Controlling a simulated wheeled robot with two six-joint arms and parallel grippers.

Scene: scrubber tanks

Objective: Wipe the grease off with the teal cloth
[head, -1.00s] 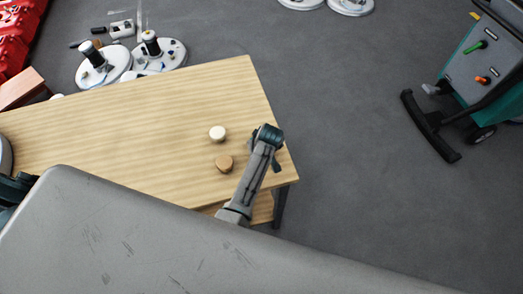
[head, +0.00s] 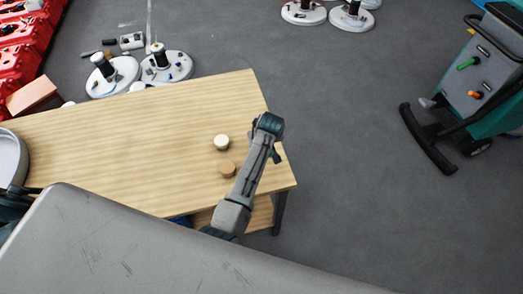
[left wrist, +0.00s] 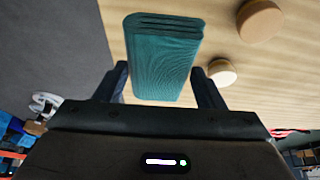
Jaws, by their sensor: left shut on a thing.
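The teal cloth (left wrist: 165,58) is a thick folded block with ridged layers at one end. In the left wrist view it sits between the two fingers of my left gripper (left wrist: 160,72), which is shut on it. The cloth appears above the wooden table (left wrist: 140,12). In the head view my left arm (head: 247,180) reaches over the table's right end; its gripper is mostly hidden under the wrist and the cloth is not clear there. I cannot make out any grease. My right gripper is not in view.
A cream round piece (head: 221,142) and a tan round piece (head: 228,169) stand on the table (head: 130,130), left of my arm. A round grey pan (head: 10,158) is at the table's left end. A teal scrubber machine (head: 490,95) stands right across open floor.

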